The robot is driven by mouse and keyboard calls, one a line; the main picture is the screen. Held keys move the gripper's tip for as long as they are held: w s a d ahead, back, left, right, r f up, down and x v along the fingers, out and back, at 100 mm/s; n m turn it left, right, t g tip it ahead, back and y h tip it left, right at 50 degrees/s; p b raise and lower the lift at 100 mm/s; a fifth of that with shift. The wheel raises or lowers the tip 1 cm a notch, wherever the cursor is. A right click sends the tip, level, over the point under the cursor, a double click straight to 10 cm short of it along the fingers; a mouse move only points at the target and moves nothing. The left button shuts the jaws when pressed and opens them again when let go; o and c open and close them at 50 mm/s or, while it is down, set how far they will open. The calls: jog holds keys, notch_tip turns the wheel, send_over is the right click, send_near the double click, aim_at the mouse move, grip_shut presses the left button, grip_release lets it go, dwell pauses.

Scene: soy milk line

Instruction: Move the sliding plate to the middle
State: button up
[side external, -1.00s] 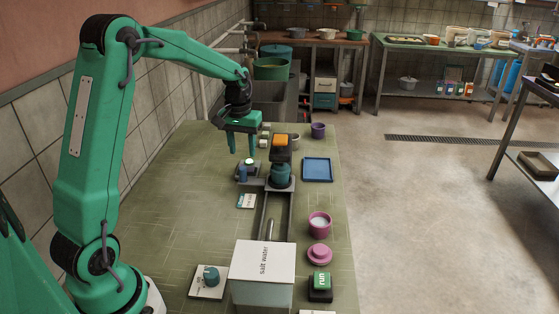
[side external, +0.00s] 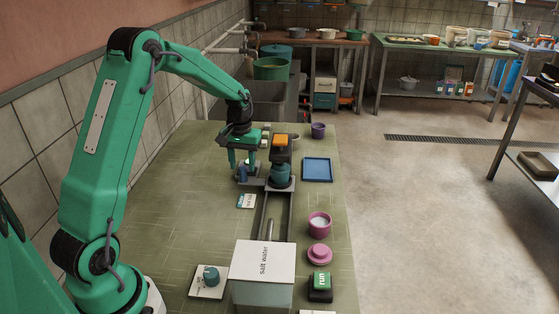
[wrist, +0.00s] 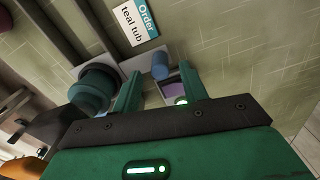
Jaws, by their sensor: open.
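The grey sliding plate (side external: 262,183) lies at the far end of the two-rail track (side external: 289,218). A teal tub (side external: 281,178) is there below an orange-topped dark unit (side external: 280,141); the tub also shows in the wrist view (wrist: 92,90). A short blue post (side external: 242,174) stands at the plate's left side. My gripper (side external: 242,163) is open and low over the post. In the wrist view its fingertips (wrist: 161,74) are spread, with the blue post (wrist: 160,65) between or just beyond them; I cannot tell which. No contact is visible.
An "Order teal tub" card (side external: 246,201) lies left of the track. A salt water box (side external: 262,270) stands at the near end. A blue tray (side external: 317,169), a pink cup (side external: 319,223) and a green run button (side external: 320,281) are to the right. The table's left side is clear.

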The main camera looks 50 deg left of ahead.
aim_at(243, 169)
jog(key=shift+f, duration=1.8)
grip_shut()
